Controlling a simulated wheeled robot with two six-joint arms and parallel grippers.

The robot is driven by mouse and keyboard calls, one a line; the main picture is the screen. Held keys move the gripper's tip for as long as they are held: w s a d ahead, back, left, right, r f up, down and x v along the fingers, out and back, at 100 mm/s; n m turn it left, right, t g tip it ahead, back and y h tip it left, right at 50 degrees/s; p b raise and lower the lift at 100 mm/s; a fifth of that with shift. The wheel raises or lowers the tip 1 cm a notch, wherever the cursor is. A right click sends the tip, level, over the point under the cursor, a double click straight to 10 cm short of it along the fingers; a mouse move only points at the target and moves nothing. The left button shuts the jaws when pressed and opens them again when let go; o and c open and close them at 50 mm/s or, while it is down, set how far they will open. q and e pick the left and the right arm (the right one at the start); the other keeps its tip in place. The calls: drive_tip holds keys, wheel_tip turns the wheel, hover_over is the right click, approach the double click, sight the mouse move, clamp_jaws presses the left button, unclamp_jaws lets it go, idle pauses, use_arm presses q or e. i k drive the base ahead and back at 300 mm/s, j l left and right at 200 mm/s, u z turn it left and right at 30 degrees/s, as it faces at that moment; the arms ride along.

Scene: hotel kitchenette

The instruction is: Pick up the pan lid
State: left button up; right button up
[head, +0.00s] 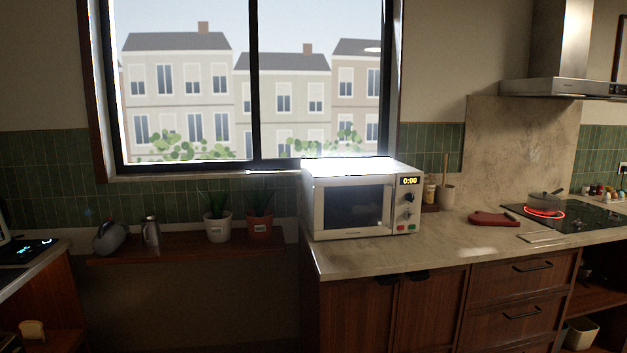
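A small grey pan (543,199) stands on the black cooktop (585,217) at the far right, by a glowing red ring (545,212). It is too small and dark to tell for certain whether a lid lies on it. I make out no separate pan lid elsewhere in the head view. Neither of my grippers is in view.
A white microwave (360,198) stands on the left end of the stone counter (350,259). A dark red mitt-like item (493,219) lies left of the cooktop. A utensil pot (446,194) stands behind. A wooden shelf (190,250) under the window holds potted plants.

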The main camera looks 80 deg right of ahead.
sight(543, 195)
drive_tip(key=z, duration=4.05)
drive_tip(key=i+l+z, duration=0.4)
drive_tip(key=i+z, duration=0.15)
drive_tip(key=i, duration=0.3)
drive_tip(key=i+z, duration=0.3)
drive_tip(key=i, duration=0.15)
drive_tip(key=i+l, duration=0.1)
drive_tip(key=i, duration=0.9)
drive_tip(key=i+l, duration=0.1)
drive_tip(key=i, duration=0.9)
